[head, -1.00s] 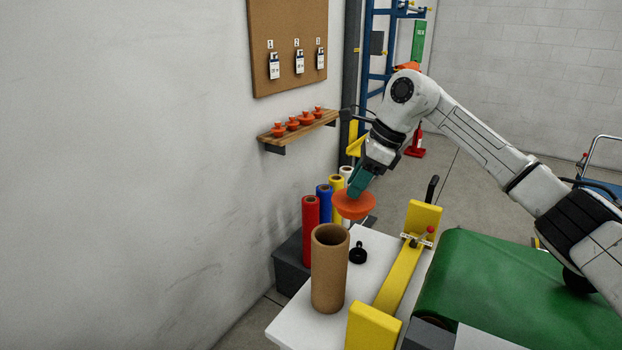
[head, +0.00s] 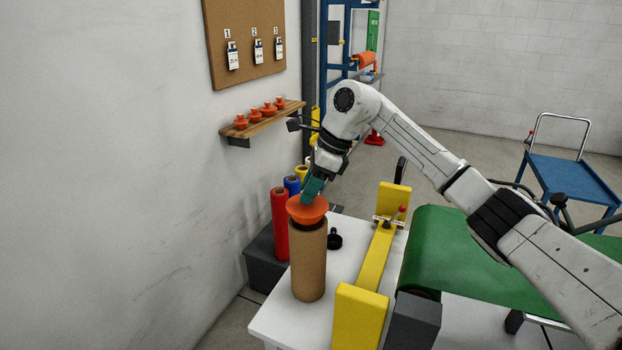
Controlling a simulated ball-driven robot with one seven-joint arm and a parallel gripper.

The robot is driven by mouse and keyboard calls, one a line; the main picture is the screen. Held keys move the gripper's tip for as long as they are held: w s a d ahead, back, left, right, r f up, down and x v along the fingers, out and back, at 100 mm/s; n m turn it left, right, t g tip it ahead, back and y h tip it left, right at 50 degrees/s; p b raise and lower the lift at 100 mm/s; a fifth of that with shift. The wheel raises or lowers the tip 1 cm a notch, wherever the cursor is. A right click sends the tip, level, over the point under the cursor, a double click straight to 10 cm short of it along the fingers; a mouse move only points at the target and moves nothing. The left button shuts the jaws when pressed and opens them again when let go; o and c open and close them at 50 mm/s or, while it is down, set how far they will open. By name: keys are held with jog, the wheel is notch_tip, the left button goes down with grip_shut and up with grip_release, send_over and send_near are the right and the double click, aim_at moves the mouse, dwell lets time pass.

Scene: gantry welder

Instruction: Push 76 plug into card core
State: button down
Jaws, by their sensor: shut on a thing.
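The brown card core (head: 309,265) stands upright on the white table, at the centre-left of the head view. An orange plug (head: 307,210) sits at the core's top end, and its wide flange hides the opening. A dark band shows between the flange and the core's rim, so the plug does not look flush. I cannot read a number on it. My teal gripper (head: 312,188) is shut on the plug from above, tilted a little. The fingertips are partly hidden by the plug.
Red, blue and yellow rolls (head: 280,225) stand close behind the core. A black knob (head: 334,239) lies just right of it. A yellow bar clamp (head: 375,262) and green belt (head: 480,250) are farther right. Several orange plugs (head: 262,113) rest on the wall shelf (head: 262,121).

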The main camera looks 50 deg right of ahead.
jog(key=shift+f, duration=0.1)
dwell(0.6)
jog(key=shift+f+b, duration=0.3)
jog(key=shift+f, duration=0.05)
jog(key=shift+f+b, duration=1)
jog(key=shift+f, duration=0.5)
jog(key=c, duration=0.7)
grip_release()
jog(key=shift+d+r, duration=0.1)
jog(key=b+v, duration=0.1)
jog(key=v, duration=0.9)
jog(key=shift+s+r, duration=0.15)
jog(key=shift+r, duration=0.15)
